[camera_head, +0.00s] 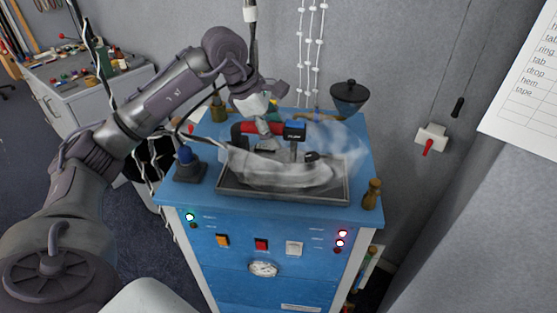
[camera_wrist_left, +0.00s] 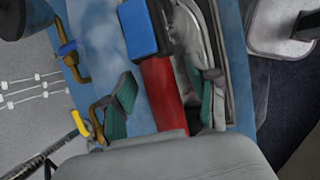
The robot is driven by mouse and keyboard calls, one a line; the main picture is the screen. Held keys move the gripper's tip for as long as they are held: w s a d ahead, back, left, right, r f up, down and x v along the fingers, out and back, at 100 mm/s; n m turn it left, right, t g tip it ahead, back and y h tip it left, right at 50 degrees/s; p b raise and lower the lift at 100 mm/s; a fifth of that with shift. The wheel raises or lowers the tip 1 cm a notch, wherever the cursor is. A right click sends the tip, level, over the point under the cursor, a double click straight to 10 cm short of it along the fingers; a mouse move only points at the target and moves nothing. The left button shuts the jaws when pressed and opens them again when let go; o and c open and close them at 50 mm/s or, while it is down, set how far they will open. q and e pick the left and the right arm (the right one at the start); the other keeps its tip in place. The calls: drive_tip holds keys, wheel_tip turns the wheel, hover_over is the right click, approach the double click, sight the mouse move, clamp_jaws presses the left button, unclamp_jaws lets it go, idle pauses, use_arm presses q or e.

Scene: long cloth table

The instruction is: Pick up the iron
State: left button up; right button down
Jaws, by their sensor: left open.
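The iron appears to be the piece with a red handle (camera_head: 262,128) and a blue and black block (camera_head: 294,131) at the back of the metal tray (camera_head: 283,195) on the blue cabinet. In the left wrist view, its red handle (camera_wrist_left: 163,95) and blue block (camera_wrist_left: 141,28) lie straight ahead of the jaws. My left gripper (camera_head: 266,132) reaches down over it. The gripper also shows in the left wrist view (camera_wrist_left: 165,100), open, with one green-padded finger on each side of the red handle. Whether the pads touch it cannot be told. My right gripper is not in view.
Pale, see-through haze (camera_head: 285,165) covers much of the tray. A dark blue-topped fixture (camera_head: 187,167) stands at the cabinet's left, a brown bottle-like piece (camera_head: 372,194) at its right corner, and a dark bowl (camera_head: 348,95) behind. A grey workbench (camera_head: 95,90) stands further left.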

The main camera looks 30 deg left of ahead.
use_arm(q)
drive_tip(key=shift+s, duration=0.1)
drive_tip(key=shift+c, duration=1)
clamp_jaws()
drive_tip(key=shift+r, duration=0.2)
